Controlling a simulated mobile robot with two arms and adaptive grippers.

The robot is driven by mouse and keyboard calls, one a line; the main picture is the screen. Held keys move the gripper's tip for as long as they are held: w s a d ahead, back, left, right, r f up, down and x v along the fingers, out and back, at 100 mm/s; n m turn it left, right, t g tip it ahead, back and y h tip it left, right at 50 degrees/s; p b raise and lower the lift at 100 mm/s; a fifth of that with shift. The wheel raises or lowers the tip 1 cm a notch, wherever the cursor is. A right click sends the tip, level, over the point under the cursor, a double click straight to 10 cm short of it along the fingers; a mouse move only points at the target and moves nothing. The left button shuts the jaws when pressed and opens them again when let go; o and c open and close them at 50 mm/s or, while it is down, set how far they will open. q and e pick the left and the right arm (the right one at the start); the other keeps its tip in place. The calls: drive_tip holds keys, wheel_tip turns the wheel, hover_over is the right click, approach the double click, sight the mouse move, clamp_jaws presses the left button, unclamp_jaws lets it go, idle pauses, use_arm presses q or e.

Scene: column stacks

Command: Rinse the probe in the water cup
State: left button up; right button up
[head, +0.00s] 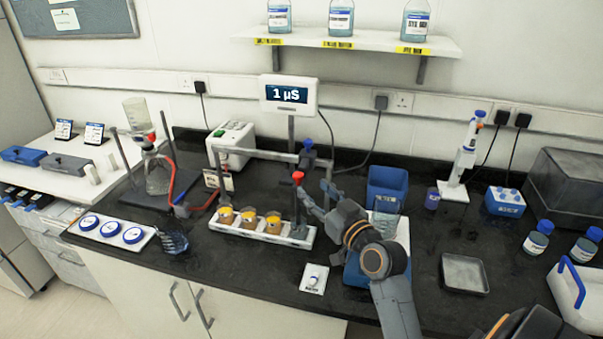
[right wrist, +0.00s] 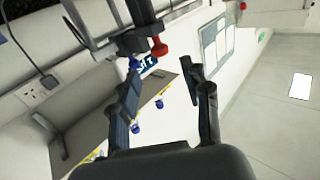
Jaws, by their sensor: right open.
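The meter (head: 291,94) reads 1 µS on its post. Beside it, a horizontal arm ends in a dark, blue-topped piece (head: 308,152), which may hold the probe; I cannot make out a separate probe for certain. A clear glass beaker (head: 386,213), possibly the water cup, stands right of my right gripper, partly behind my arm. My right gripper (head: 314,188) is open and empty beside a dark upright with a red knob (head: 298,176). In the right wrist view the red knob (right wrist: 159,46) shows just beyond the open fingers (right wrist: 160,88). My left gripper is not in view.
A white rack (head: 263,232) with several amber cups lies left of the gripper. A blue bin (head: 386,183) stands behind the beaker.

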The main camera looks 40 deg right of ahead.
sight(301, 177)
drive_tip(key=w, duration=0.2)
drive_tip(key=w+p, duration=0.1)
drive_tip(key=w, duration=0.4)
drive_tip(key=shift+d, duration=0.25)
drive_tip(key=shift+s, duration=0.1)
clamp_jaws()
